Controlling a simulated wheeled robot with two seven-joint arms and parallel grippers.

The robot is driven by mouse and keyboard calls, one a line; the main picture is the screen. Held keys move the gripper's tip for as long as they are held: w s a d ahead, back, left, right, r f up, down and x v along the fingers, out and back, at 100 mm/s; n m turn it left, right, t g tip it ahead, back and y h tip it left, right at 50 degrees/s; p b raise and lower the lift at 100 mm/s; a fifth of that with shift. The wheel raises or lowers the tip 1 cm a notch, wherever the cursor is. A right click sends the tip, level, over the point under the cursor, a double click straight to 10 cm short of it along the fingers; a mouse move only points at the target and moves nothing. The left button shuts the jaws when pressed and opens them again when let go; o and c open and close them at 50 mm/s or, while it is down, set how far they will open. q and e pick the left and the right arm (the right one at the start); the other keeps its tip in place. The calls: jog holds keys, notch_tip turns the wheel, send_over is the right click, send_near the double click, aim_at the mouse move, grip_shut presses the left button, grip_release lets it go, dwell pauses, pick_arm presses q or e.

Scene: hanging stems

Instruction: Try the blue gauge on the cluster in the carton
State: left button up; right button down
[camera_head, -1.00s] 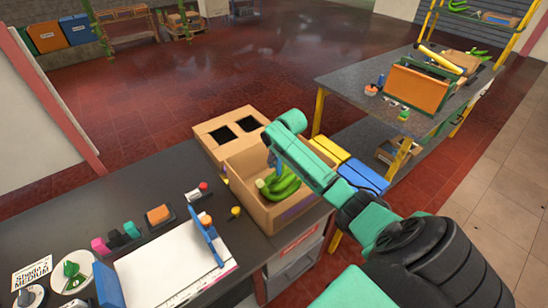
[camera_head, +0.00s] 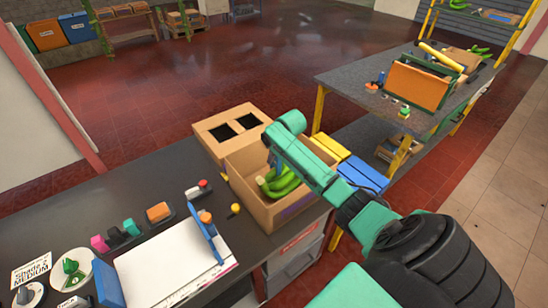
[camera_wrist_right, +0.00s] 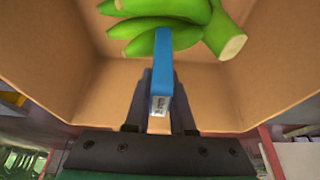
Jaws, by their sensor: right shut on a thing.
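The open cardboard carton (camera_head: 262,207) stands at the right end of the dark bench. The green banana cluster (camera_head: 283,186) lies inside it, and it fills the top of the right wrist view (camera_wrist_right: 170,22), with a pale cut end towards the right. My right gripper (camera_wrist_right: 160,108) is inside the carton, shut on the blue gauge (camera_wrist_right: 162,70), a narrow bar with a small white label. The gauge's far end overlaps the lowest fruit in the picture; I cannot tell whether they touch. In the head view my right arm hides part of the cluster. My left gripper is not in view.
A box with two dark openings (camera_head: 207,137) stands right behind the carton. A white board (camera_head: 165,270) with blue end pieces lies on the bench to the left, near small coloured blocks (camera_head: 158,211). Yellow (camera_head: 331,146) and blue (camera_head: 362,174) panels are beyond my arm.

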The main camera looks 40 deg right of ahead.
jog(key=shift+f+b, duration=0.45)
jog(key=shift+f, duration=0.6)
dwell(0.4)
jog(key=shift+r, duration=0.15)
dwell(0.4)
jog(key=shift+r+p, duration=0.95)
jog(key=shift+r, duration=3.2)
